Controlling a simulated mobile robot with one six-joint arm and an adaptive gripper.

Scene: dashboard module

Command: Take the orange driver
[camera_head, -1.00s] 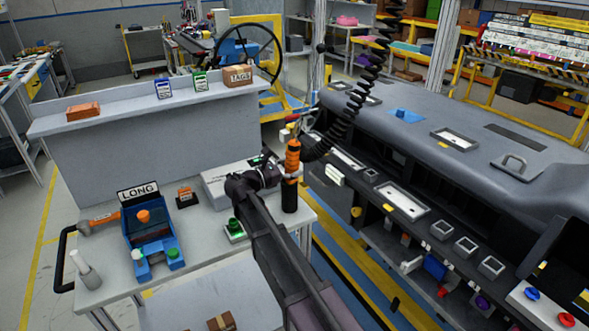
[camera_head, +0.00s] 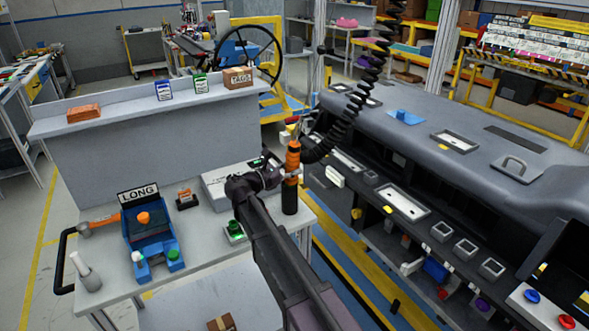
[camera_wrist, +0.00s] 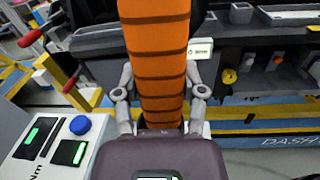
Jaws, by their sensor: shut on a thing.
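The orange driver (camera_head: 292,159) stands upright at the right end of the grey cart, with an orange ribbed upper body and a black lower part. It hangs by the black coiled cord (camera_head: 368,75) that runs up from its top. My gripper (camera_head: 283,178) is shut around the driver from the left. In the wrist view the orange body (camera_wrist: 158,65) fills the middle, with the gripper fingers (camera_wrist: 160,100) on both sides of it. Whether the driver's black lower end touches the cart top cannot be told.
The large grey dashboard module (camera_head: 480,150) is to the right, across a yellow-striped floor gap.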

